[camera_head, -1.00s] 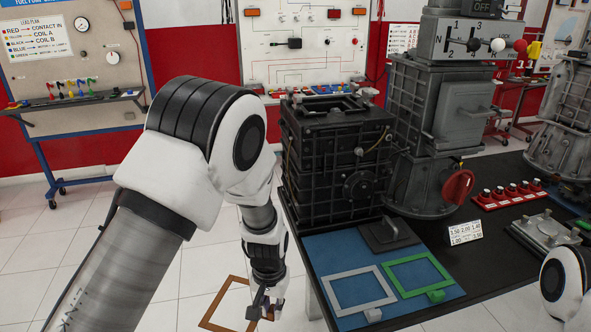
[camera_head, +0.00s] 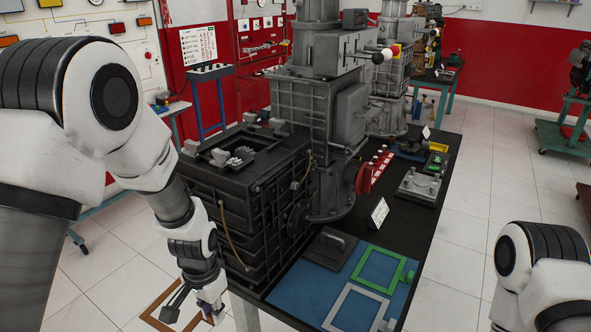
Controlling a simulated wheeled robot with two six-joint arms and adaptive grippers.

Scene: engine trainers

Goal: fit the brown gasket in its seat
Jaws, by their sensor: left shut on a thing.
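The brown gasket (camera_head: 150,319), a thin rectangular frame, shows at the bottom edge of the head view, partly cut off. My left gripper (camera_head: 211,314) is shut on its right side and holds it low, left of the table. The fingertips are small and partly hidden. A dark ribbed housing (camera_head: 245,207) with an opening in its top stands on the table, right of my left arm; the gasket is apart from it. I cannot tell which surface is the gasket's seat. My right arm shows at the lower right, but its gripper is out of view.
A tall gearbox unit (camera_head: 325,125) stands behind.

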